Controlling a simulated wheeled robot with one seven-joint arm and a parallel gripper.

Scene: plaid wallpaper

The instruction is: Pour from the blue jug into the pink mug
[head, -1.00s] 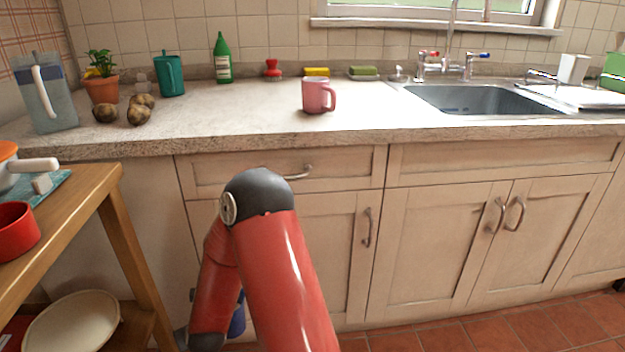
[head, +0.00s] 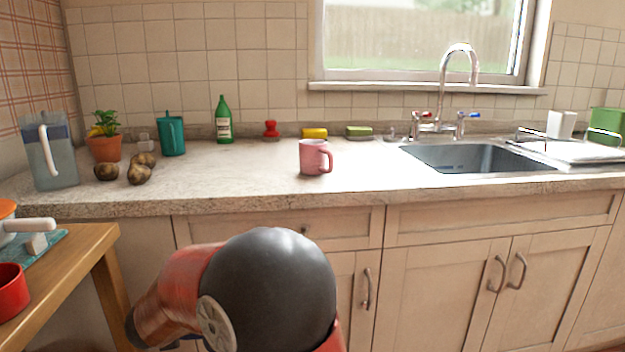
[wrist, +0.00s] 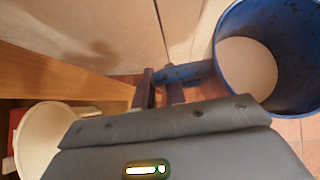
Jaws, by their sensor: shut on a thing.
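The pink mug (head: 313,157) stands upright on the counter, left of the sink, with its handle to the right. In the wrist view the blue jug (wrist: 232,32) shows at the upper right, seen from above, with a pale round area inside it. My gripper (wrist: 163,78) is shut on the jug's handle. The jug is off the counter, above the tiled floor. In the head view now, the jug and gripper are hidden or out of frame below my arm, so the mug is well apart from them.
A wooden side table (head: 85,250) stands at the left with a red pot (head: 12,290) on it. The counter (head: 240,185) also holds a clear pitcher (head: 50,165), potatoes (head: 138,172) and a green bottle (head: 223,122). The counter around the mug is clear.

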